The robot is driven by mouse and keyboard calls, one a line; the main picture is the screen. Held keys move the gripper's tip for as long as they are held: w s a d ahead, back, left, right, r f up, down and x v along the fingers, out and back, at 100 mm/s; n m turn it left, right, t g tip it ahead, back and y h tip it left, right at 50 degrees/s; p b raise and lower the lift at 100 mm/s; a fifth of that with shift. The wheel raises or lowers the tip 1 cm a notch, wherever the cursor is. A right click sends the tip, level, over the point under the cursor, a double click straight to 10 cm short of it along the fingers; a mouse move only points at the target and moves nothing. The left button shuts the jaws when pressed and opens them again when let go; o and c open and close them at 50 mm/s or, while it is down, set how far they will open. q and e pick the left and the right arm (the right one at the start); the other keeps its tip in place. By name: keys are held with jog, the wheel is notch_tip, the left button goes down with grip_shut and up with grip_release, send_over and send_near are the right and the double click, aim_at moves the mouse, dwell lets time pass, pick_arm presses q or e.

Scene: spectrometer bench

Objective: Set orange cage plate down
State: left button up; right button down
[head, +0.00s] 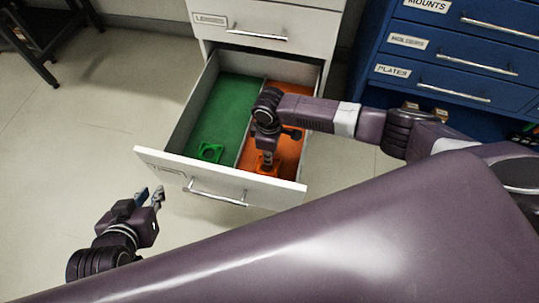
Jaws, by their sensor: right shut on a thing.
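The orange cage plate (266,170) is low in the right, orange-lined compartment (291,148) of the open drawer. My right gripper (266,158) points down into that compartment and is shut on the plate. The gripper hides part of the plate, and orange on orange makes it hard to tell whether the plate touches the drawer floor. A green cage plate (209,152) lies in the left, green-lined compartment (226,108). My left gripper (150,193) is open and empty, outside the drawer at its front left.
The drawer front (165,164) with its bar handle stands out from a pale cabinet (290,22) with a drawer labelled LENSES. A blue cabinet (445,50) with labelled drawers stands at right. A dark-legged stand (30,55) is at far left. The floor left of the drawer is clear.

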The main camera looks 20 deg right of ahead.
jog(key=shift+f, duration=0.1)
jog(key=c, duration=1.9)
grip_release()
